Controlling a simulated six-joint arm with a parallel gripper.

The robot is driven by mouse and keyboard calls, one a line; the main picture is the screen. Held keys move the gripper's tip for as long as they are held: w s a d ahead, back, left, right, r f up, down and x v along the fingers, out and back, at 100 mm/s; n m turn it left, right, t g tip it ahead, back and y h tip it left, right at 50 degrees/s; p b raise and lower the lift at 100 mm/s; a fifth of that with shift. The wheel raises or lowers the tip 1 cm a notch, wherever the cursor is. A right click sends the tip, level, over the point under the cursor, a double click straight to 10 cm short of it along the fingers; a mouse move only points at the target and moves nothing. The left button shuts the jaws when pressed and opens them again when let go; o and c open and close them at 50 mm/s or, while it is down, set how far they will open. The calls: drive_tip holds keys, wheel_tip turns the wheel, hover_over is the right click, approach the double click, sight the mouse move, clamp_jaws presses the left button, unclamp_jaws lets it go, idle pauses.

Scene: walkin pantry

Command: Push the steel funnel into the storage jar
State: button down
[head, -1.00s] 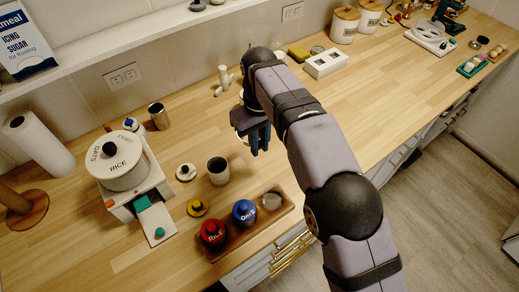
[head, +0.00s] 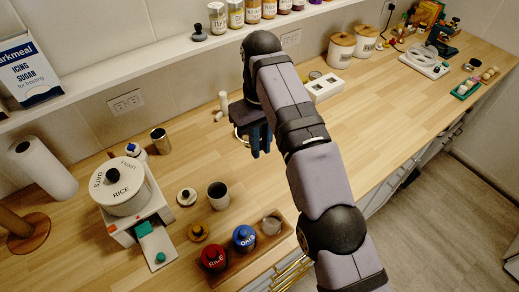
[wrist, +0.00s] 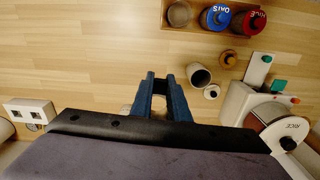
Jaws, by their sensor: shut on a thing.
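My gripper (head: 260,140) is above the counter, behind and to the right of the grey storage jar (head: 218,195) in the head view. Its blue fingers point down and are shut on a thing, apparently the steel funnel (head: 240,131). Only a pale curved rim shows beside the fingers; the rest is hidden. In the wrist view, my gripper (wrist: 159,75) hides most of the held thing. The storage jar (wrist: 200,76) stands upright with its mouth open, right of the fingertips and apart from them.
A pale lid (head: 187,197) lies beside the jar. A wooden tray (head: 235,272) holds red and blue jars in front. A steel can (head: 160,141) stands behind. The counter right of my gripper is mostly clear.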

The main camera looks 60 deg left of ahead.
drive_tip(key=shift+d+r, duration=0.25)
drive_tip(key=shift+r, duration=0.7)
drive_tip(key=shift+s+d+r, duration=0.1)
drive_tip(key=shift+d+r, duration=0.1)
drive_tip(key=shift+r, duration=0.1)
drive_tip(key=s+d+r+p, duration=0.2)
drive_tip(key=d+p, duration=0.1)
drive_tip(key=d, duration=0.6)
drive_tip(key=s+d+f, duration=0.2)
drive_tip(key=d+f, duration=0.3)
drive_tip(key=f, duration=0.5)
drive_tip(key=shift+d, duration=0.4)
